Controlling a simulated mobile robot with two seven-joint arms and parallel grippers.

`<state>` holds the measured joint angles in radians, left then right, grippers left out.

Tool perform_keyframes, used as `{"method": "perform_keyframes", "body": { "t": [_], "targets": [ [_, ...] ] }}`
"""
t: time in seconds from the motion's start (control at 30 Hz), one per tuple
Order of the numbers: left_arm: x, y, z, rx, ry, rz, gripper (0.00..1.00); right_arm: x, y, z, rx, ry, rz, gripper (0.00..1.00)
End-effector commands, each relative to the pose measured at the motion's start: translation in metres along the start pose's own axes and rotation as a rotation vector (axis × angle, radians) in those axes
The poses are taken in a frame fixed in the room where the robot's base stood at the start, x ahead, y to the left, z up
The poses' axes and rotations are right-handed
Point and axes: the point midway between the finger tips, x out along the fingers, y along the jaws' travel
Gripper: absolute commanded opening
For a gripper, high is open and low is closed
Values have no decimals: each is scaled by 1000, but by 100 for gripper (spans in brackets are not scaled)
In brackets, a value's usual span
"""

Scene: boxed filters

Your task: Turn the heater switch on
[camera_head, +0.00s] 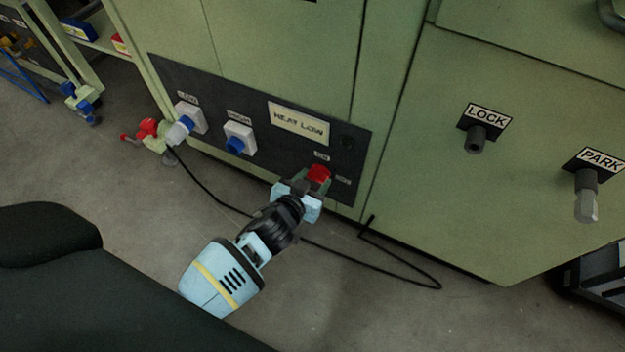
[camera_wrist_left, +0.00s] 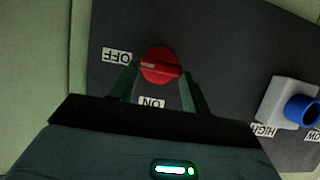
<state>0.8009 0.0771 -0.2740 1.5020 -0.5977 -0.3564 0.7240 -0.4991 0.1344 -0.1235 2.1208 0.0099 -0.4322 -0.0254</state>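The heater switch is a red round knob (camera_head: 318,173) low on the dark panel of the green machine. In the left wrist view the red knob (camera_wrist_left: 160,66) has a raised bar lying roughly level, with a pale mark at its left end toward the OFF label (camera_wrist_left: 117,57). The ON label (camera_wrist_left: 152,103) is below it. My left gripper (camera_head: 314,182) is at the knob. In the left wrist view its two fingers (camera_wrist_left: 161,80) stand apart, one at each side of the knob. Whether they press on it is unclear. My right gripper is not in view.
LOCK (camera_head: 477,138) and PARK (camera_head: 586,190) handles stick out at right. A black cable (camera_head: 390,271) lies on the floor below.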

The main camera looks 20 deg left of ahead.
Motion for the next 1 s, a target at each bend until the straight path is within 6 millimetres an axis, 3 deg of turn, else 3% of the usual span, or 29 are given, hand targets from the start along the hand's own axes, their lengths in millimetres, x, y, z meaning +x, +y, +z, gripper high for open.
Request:
{"method": "perform_keyframes", "body": {
  "t": [0.17, 0.57, 1.0],
  "targets": [
    [0, 0, 0, 0, 0, 0, 24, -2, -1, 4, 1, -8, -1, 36],
    [-1, -2, -1, -83, -1, 33, 24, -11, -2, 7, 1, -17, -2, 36],
    [0, -9, 1, -423, -2, 174, 24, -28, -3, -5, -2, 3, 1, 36]
  ]
}}
